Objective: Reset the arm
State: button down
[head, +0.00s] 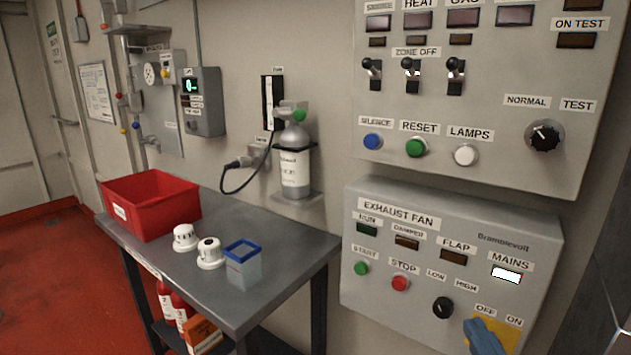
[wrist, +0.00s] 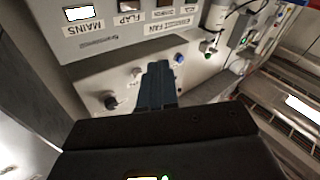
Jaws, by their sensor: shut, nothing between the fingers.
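My gripper (wrist: 157,66) shows in the wrist view as two dark blue fingers closed together, with nothing between them. It does not show in the head view. The fingers point toward the upper control panel, which appears upside down in the wrist view. The white lamps button (wrist: 137,72) and the blue silence button (wrist: 179,59) show on either side of the fingertips. The green reset button is hidden behind the fingers there, but it shows in the head view (head: 416,148). I cannot tell the gap between fingertips and panel.
The exhaust fan panel (head: 395,270) has its mains lamp (head: 506,275) lit and a blue handle (head: 484,338) on a yellow plate. A table (head: 205,290) holds a red bin (head: 150,204), two white detectors (head: 209,252) and a blue-rimmed container (head: 243,268).

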jog(key=s+f+m+g, duration=0.1)
jog(key=s+f, duration=0.3)
jog(key=s, duration=0.5)
jog(key=s+f+m+g, duration=0.1)
jog(key=s+f, duration=0.4)
jog(key=s, duration=0.5)
jog(key=s+r+m+g, duration=0.1)
jog(key=s+g, duration=0.1)
jog(key=s, duration=1.3)
jog(key=shift+d+r+h, duration=0.2)
jog(key=shift+r+h, duration=0.1)
jog(key=c, duration=1.8)
grip_release()
jog(key=shift+s, duration=0.1)
